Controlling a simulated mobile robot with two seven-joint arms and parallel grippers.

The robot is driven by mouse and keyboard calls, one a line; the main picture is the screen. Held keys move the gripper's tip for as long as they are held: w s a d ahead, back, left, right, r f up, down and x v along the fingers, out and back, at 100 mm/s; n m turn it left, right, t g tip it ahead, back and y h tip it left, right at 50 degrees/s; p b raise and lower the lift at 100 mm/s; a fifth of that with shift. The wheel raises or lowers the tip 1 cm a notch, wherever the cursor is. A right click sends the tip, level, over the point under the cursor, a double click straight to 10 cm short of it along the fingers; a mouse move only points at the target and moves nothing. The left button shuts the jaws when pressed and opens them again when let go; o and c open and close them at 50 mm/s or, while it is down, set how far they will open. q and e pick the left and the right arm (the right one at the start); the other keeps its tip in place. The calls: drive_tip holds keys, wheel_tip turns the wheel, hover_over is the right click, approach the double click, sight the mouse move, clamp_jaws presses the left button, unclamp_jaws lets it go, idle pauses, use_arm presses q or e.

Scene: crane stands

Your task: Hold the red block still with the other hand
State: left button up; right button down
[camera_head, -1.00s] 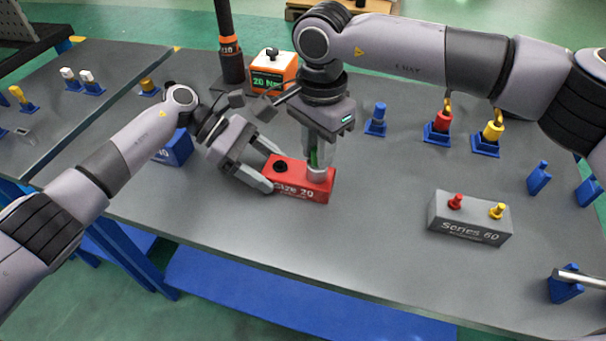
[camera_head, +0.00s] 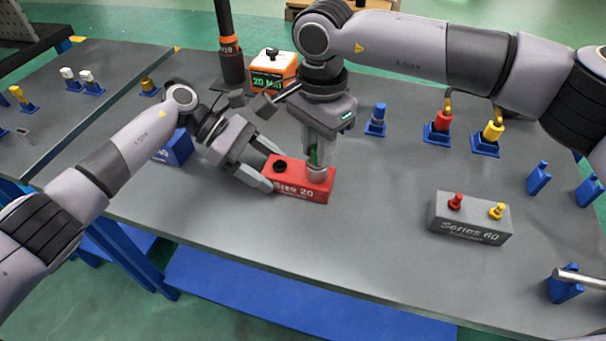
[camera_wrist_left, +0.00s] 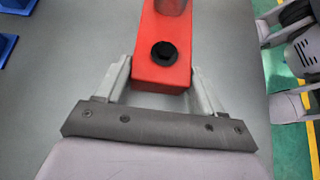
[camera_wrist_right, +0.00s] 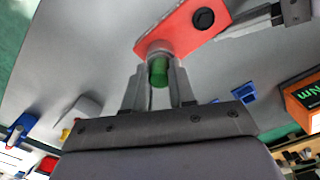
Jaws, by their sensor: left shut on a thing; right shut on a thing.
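The red block (camera_head: 306,187), marked "Size 20", lies on the grey bench. My left gripper (camera_head: 268,168) is shut on its left end, one finger on each long side, as the left wrist view shows around the block (camera_wrist_left: 163,65). A dark round hole shows in the block's top between those fingers. My right gripper (camera_head: 317,160) stands over the block's right end, pointing down. It is shut on a green cylindrical part (camera_wrist_right: 158,72), with a grey round piece between that part and the block. The fingers hide some of the green part.
A grey "Series 60" block (camera_head: 468,219) with a red and a yellow peg stands to the right. An orange device (camera_head: 273,72) and a dark upright tool (camera_head: 230,60) stand behind. A blue block (camera_head: 175,149) is at left.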

drive_tip(key=shift+r, duration=2.85)
use_arm(q)
drive_tip(key=o, duration=1.4)
drive_tip(key=shift+c, duration=0.2)
drive_tip(key=shift+r, duration=0.1)
